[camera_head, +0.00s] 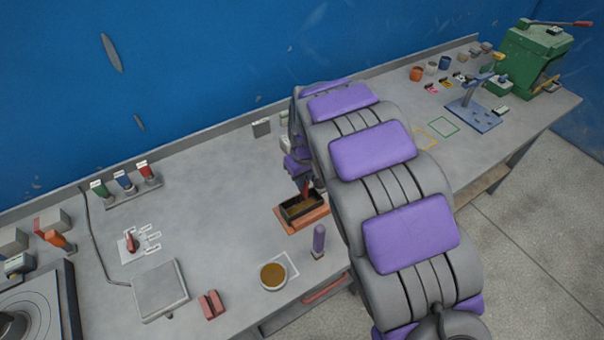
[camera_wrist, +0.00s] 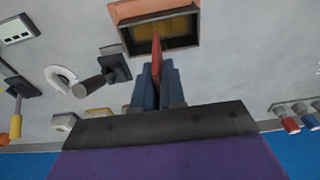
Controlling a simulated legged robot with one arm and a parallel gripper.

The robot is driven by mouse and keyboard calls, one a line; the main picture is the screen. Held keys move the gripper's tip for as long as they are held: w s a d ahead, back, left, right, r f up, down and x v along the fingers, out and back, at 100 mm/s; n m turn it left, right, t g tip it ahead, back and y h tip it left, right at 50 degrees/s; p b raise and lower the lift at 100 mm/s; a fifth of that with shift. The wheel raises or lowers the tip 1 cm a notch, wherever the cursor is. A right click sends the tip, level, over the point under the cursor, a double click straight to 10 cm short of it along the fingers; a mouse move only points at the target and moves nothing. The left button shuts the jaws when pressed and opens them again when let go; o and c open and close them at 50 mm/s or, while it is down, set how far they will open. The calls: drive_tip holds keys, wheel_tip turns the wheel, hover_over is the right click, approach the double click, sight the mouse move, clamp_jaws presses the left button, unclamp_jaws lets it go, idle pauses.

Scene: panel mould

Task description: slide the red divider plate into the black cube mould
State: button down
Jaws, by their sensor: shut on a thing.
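The black mould (camera_head: 289,212) is an open box with a brown-yellow inside, standing on an orange-brown base (camera_head: 318,222) at the middle of the bench. In the wrist view the mould (camera_wrist: 122,36) is at the top centre. My gripper (camera_wrist: 156,68) is shut on the red divider plate (camera_wrist: 156,48), which stands out beyond the blue fingertips. The plate's far end overlaps the mould's opening in the wrist view; I cannot tell how deep it reaches. In the head view my gripper (camera_head: 303,182) is just above the mould, partly hidden by my arm, with little of the plate showing.
A purple-handled tool (camera_head: 319,238) stands close in front of the mould. A round bowl of brown material (camera_head: 273,276), a red block (camera_head: 211,305) and a grey square plate (camera_head: 160,288) lie to the left. The bench between mould and wall is mostly clear.

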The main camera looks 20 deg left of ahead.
drive_tip(key=shift+a+f, duration=0.15)
drive_tip(key=shift+f, duration=0.5)
drive_tip(key=shift+a+f, duration=0.15)
drive_tip(key=shift+f, duration=0.45)
drive_tip(key=shift+d, duration=0.2)
drive_tip(key=shift+a, duration=0.3)
drive_tip(key=shift+d, duration=0.25)
drive_tip(key=shift+f+b, duration=0.4)
drive_tip(key=shift+f, duration=2.3)
idle(0.3)
drive_tip(key=c, duration=1.1)
unclamp_jaws()
drive_tip(key=shift+r, duration=0.1)
drive_tip(key=r+p, duration=0.1)
drive_tip(key=r, duration=0.4)
drive_tip(key=s+d+r, duration=0.1)
drive_tip(key=r, duration=0.5)
drive_tip(key=r+p, duration=0.1)
drive_tip(key=r, duration=0.5)
drive_tip(key=shift+s+d+p, duration=0.15)
drive_tip(key=shift+d+p, duration=0.05)
drive_tip(key=shift+p, duration=0.15)
